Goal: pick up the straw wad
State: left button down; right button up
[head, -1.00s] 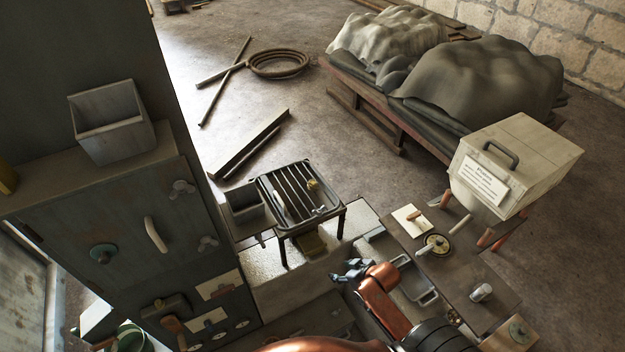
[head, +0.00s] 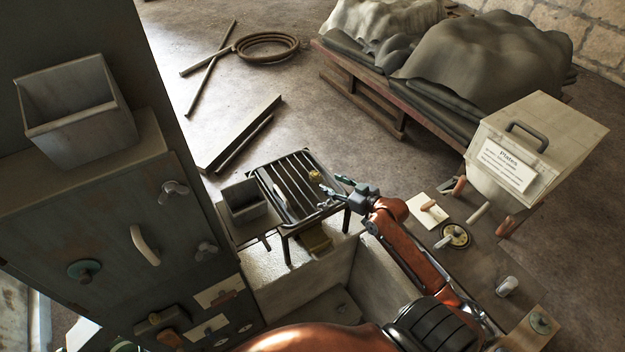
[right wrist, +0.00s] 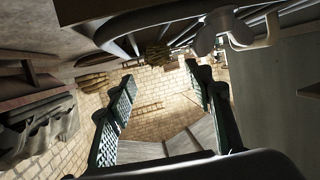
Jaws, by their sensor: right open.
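A small yellow-brown tuft, which looks like the straw wad (head: 315,175), sits at the right far part of a black slatted rack (head: 262,180) in the head view. My right gripper (head: 333,190) is open and empty, just on the near right side of the tuft and apart from it as far as I can tell. In the right wrist view its two jaws (right wrist: 162,98) stand wide with nothing between them. The rack shows at the top there, with a brown bristly lump (right wrist: 157,54) near it; I cannot tell whether that is the wad. My left gripper is not in view.
A grey bin (head: 245,200) stands at the rack's left, and a dark cabinet (head: 115,235) rises farther left. A pale box labelled Plates (head: 535,145) stands at the right, beside a bench with a round dial (head: 453,236).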

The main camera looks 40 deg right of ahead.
aim_at(320, 178)
jog(key=x, duration=0.4)
jog(key=shift+d+f, duration=0.1)
jog(key=x, duration=0.4)
jog(key=shift+w+f, duration=0.2)
jog(key=c, duration=0.9)
